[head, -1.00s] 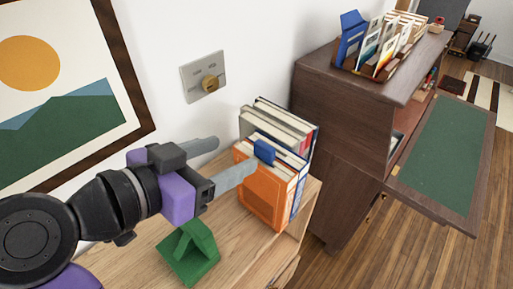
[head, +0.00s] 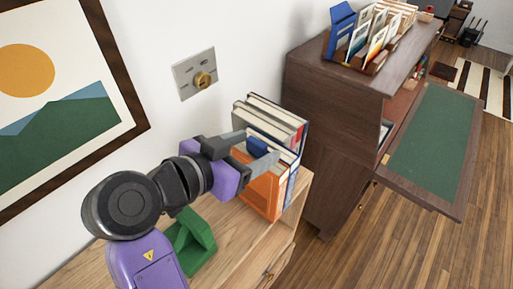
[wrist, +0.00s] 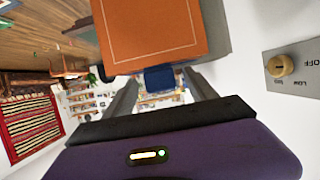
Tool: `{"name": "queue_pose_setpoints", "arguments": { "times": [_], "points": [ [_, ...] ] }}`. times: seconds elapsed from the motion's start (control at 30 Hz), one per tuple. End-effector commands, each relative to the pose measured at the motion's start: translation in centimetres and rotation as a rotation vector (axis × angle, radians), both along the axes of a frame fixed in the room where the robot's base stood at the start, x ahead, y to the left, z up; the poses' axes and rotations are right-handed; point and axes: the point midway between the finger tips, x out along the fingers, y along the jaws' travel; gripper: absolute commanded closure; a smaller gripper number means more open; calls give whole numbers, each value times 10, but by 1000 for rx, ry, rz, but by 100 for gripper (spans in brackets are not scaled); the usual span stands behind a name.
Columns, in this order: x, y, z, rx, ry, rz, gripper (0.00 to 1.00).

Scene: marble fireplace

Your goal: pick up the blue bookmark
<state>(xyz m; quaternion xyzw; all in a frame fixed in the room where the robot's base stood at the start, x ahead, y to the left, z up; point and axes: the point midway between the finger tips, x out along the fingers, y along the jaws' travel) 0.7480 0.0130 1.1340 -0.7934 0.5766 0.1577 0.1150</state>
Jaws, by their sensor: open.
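The blue bookmark (head: 258,145) sticks up from the top of the books, just behind the orange book (head: 262,190). In the wrist view the bookmark (wrist: 159,78) shows as a dark blue tab at the edge of the orange cover (wrist: 152,30). My gripper (head: 257,146) is open at the top of the books, one finger on each side of the bookmark. In the wrist view the fingers (wrist: 160,92) flank the tab with a gap on both sides. I cannot tell whether either finger touches it.
Several other books (head: 275,115) stand behind the orange one on the wooden cabinet (head: 228,235). A green bookend (head: 190,240) stands to the left. A wall plate with a brass knob (head: 196,78) is above. A dark desk (head: 335,120) is to the right.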

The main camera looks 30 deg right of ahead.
Motion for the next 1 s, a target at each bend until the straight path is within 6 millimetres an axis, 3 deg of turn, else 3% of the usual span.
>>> {"name": "queue_pose_setpoints", "arguments": {
  "times": [0.07, 0.4, 0.77, 1.0],
  "points": [
    [0, 0, 0, 0, 0, 0, 35],
    [0, 0, 0, 0, 1, 0, 99],
    [0, 0, 5, 0, 0, 0, 99],
    [0, 0, 30, 3, -3, -2, 99]
  ]
}}
